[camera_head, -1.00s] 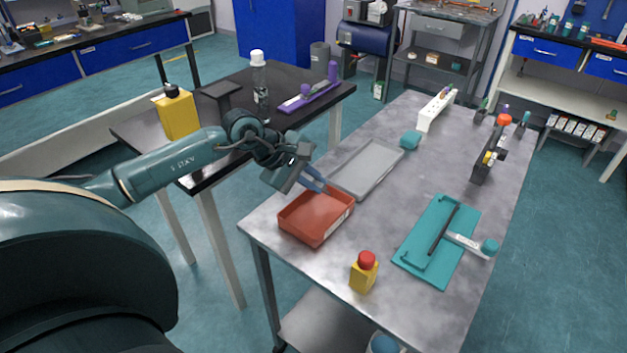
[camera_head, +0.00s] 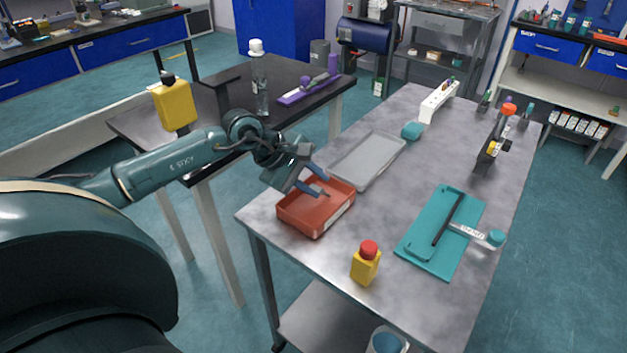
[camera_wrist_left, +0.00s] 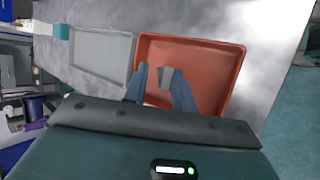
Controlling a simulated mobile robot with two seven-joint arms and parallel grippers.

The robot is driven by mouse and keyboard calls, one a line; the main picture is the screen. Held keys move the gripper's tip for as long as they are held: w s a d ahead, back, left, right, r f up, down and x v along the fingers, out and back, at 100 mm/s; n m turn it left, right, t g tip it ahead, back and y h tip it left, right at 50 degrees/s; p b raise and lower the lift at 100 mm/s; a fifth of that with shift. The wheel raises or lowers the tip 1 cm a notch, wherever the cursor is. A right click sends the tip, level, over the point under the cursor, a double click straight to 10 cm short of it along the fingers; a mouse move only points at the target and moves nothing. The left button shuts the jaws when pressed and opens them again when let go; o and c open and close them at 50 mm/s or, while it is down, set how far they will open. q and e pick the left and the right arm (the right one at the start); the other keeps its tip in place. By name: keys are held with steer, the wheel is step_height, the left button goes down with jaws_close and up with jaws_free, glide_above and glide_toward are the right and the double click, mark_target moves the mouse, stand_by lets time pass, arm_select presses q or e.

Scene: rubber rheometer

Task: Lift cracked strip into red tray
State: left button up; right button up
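The red tray (camera_head: 292,219) sits at the near left corner of the grey metal table. It also shows in the left wrist view (camera_wrist_left: 213,52). A small grey piece (camera_wrist_left: 166,77), perhaps the cracked strip, shows inside the red tray in the left wrist view; no crack can be made out. My left gripper (camera_head: 322,185) is over the tray with its fingers spread. In the left wrist view its fingers (camera_wrist_left: 161,84) stand on either side of the grey piece, with a gap visible. My right gripper is out of view.
A grey tray (camera_head: 366,160) lies just behind the red tray. A yellow bottle with a red cap (camera_head: 365,267) stands at the front. A teal board (camera_head: 424,250) with a dark bar lies to the right. A white block (camera_head: 438,101) stands further back.

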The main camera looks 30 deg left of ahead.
arm_select(q)
steer(key=shift+o, duration=0.7)
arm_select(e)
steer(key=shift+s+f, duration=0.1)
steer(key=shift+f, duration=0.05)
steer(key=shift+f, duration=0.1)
arm_select(q)
steer(key=shift+s+a+r, duration=0.1)
steer(key=shift+a+r, duration=0.05)
steer(key=shift+r, duration=0.05)
steer(key=p+v, duration=0.3)
steer(key=v, duration=0.9)
steer(key=shift+s+r+p, duration=0.2)
steer(key=shift+r+p, duration=0.15)
steer(key=shift+p, duration=0.05)
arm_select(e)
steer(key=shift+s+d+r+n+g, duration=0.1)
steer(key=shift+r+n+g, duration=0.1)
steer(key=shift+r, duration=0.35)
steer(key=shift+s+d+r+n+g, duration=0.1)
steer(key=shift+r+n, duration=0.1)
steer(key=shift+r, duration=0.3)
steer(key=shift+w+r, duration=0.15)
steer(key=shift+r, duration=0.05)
arm_select(q)
steer(key=shift+a, duration=0.1)
